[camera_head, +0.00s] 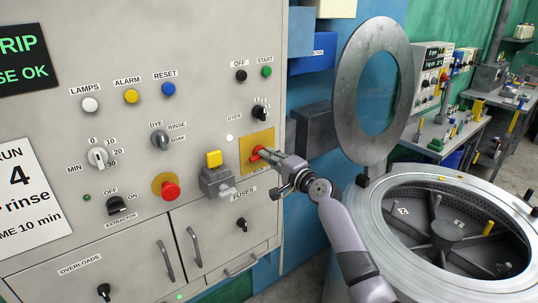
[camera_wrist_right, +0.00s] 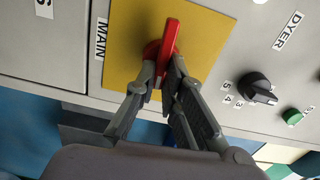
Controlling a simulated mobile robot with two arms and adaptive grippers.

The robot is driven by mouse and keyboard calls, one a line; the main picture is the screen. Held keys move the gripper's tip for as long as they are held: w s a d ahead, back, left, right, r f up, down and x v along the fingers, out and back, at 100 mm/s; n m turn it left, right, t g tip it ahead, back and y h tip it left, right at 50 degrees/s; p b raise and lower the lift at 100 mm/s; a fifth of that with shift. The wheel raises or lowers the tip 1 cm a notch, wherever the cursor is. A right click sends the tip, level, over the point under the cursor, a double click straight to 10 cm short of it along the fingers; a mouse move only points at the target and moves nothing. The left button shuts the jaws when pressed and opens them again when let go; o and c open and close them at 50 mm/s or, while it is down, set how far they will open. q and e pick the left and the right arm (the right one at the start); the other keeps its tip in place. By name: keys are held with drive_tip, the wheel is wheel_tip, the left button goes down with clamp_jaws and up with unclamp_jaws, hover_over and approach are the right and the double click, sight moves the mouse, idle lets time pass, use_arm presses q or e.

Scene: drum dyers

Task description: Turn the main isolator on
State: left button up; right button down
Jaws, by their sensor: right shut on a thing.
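The main isolator is a red handle on a yellow plate (camera_head: 246,146) at the right side of the grey control panel. My right gripper (camera_head: 268,158) reaches it from the right and covers part of it. In the right wrist view the red handle (camera_wrist_right: 170,38) stands out from the yellow plate (camera_wrist_right: 205,25), beside a label reading MAIN. My right gripper's fingers (camera_wrist_right: 163,82) are closed around the handle's near part. The handle's far end shows beyond the fingertips. The label by the handle is mostly hidden in the head view. My left gripper is not in view.
A yellow-topped grey switch (camera_head: 214,160) sits just left of the isolator, close to my gripper. A black DYER knob (camera_head: 260,113) is above. A red emergency button (camera_head: 169,190) is lower left. An open drum (camera_head: 455,225) with a raised round lid (camera_head: 348,95) stands at right, near my arm.

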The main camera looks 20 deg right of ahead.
drive_tip(key=shift+m, duration=0.4)
drive_tip(key=c, duration=1.7)
unclamp_jaws()
drive_tip(key=v, duration=1.2)
